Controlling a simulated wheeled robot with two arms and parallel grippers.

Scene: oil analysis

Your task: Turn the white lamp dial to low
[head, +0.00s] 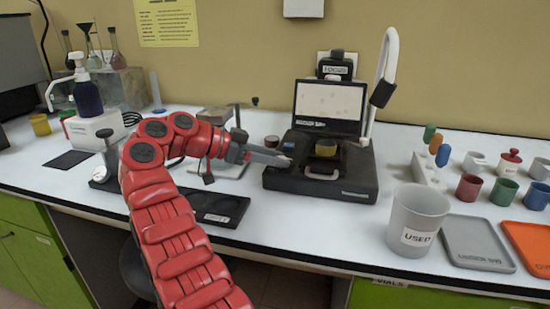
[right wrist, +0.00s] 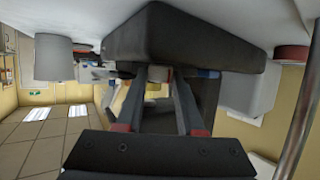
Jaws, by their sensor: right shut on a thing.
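My right gripper (head: 280,159), at the end of the red arm, reaches to the left side of the device. In the right wrist view the two fingers (right wrist: 161,82) are shut on a small pale knob, the white lamp dial (right wrist: 160,73), by the dark device body (right wrist: 195,42). The dial's marks and setting are hidden. My left gripper is not in view.
A grey cup labelled USED (head: 415,222) stands right of the device, beside a grey tray (head: 476,243) and an orange tray (head: 530,240). A black tray (head: 216,204) lies below my right forearm. A pump bottle (head: 87,96) stands at the left.

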